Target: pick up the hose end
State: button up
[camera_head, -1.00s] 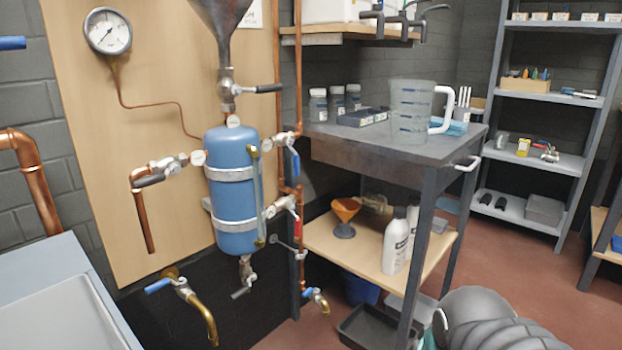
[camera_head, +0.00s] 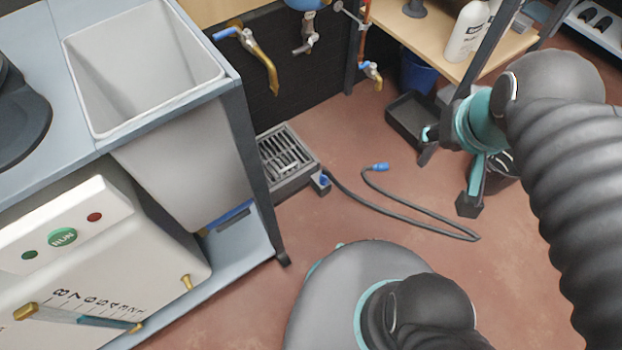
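The hose end is a small blue connector (camera_head: 380,167) lying on the reddish floor, in the middle of the head view. Its dark grey hose (camera_head: 420,232) loops over the floor to a blue fitting on a grated drain box (camera_head: 288,160). My gripper (camera_head: 447,180) is to the right of the hose end in the picture, apart from it. Its two black-tipped fingers are spread and nothing shows between them. My arm hides part of the floor at the right.
A bench with a white sink basin (camera_head: 170,110) and a white control unit (camera_head: 95,260) stand at left. A black tray (camera_head: 412,125) and blue bucket (camera_head: 417,72) sit below the wooden shelf (camera_head: 430,35). Brass taps hang above the drain box. Floor around the hose is clear.

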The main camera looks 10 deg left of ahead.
aim_at(379, 166)
jog(key=u, duration=0.85)
jog(key=k, duration=1.1)
jog(key=z, duration=0.55)
jog(key=k, duration=0.4)
jog(key=z, duration=0.5)
